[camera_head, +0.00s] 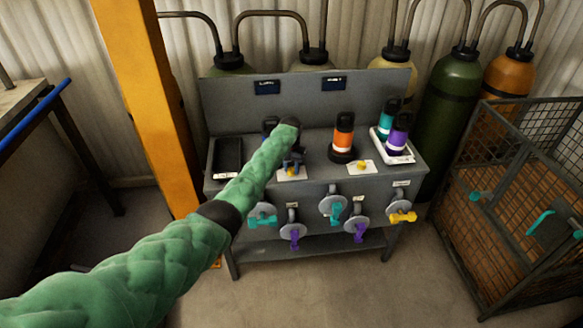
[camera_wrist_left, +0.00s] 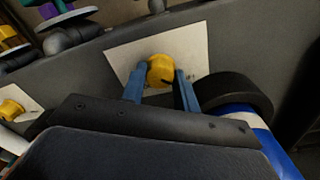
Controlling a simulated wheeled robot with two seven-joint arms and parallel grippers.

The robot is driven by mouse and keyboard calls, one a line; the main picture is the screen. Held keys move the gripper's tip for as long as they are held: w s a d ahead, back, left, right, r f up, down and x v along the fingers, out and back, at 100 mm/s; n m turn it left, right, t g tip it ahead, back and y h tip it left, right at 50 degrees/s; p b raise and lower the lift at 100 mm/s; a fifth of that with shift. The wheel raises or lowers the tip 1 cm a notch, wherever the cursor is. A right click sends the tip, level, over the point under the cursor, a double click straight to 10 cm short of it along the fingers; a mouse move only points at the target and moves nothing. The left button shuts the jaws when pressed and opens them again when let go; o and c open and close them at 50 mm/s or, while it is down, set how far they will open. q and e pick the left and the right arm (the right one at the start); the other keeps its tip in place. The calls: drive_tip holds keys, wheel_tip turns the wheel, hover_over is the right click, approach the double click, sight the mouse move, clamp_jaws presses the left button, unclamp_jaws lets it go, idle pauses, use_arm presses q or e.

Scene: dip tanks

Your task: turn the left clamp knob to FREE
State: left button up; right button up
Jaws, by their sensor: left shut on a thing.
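The left clamp knob is yellow and sits on a white plate on the grey bench. In the wrist view the knob (camera_wrist_left: 160,70) lies between the two blue fingers of my left gripper (camera_wrist_left: 160,88), which is shut on it. A small dark mark shows on the knob's lower side; I cannot read any setting on the white plate (camera_wrist_left: 121,62). In the head view my left gripper (camera_head: 292,163) is over the left plate (camera_head: 291,173), with the green-sleeved arm partly covering the area. My right gripper is not in view.
The right clamp knob (camera_head: 361,167) is beside an upright orange-banded bottle (camera_head: 343,134). A white tray (camera_head: 402,157) holds teal and purple bottles. A black ring (camera_wrist_left: 236,92) and blue-and-white bottle (camera_wrist_left: 262,138) are close to the left gripper. Valves with coloured handles (camera_head: 402,217) line the bench front.

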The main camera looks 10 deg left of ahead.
sight(291, 168)
use_arm(q)
drive_tip(key=shift+w+r, duration=0.1)
drive_tip(key=shift+r, duration=0.05)
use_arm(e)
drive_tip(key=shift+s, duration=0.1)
use_arm(q)
drive_tip(key=o, duration=0.9)
drive_tip(key=shift+o, duration=0.4)
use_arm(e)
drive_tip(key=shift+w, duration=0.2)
use_arm(q)
drive_tip(key=shift+r, duration=0.15)
wheel_tip(291, 168, up, 6)
drive_tip(key=shift+f+b, duration=0.1)
drive_tip(key=shift+b, duration=1.1)
drive_tip(key=shift+r, duration=0.75)
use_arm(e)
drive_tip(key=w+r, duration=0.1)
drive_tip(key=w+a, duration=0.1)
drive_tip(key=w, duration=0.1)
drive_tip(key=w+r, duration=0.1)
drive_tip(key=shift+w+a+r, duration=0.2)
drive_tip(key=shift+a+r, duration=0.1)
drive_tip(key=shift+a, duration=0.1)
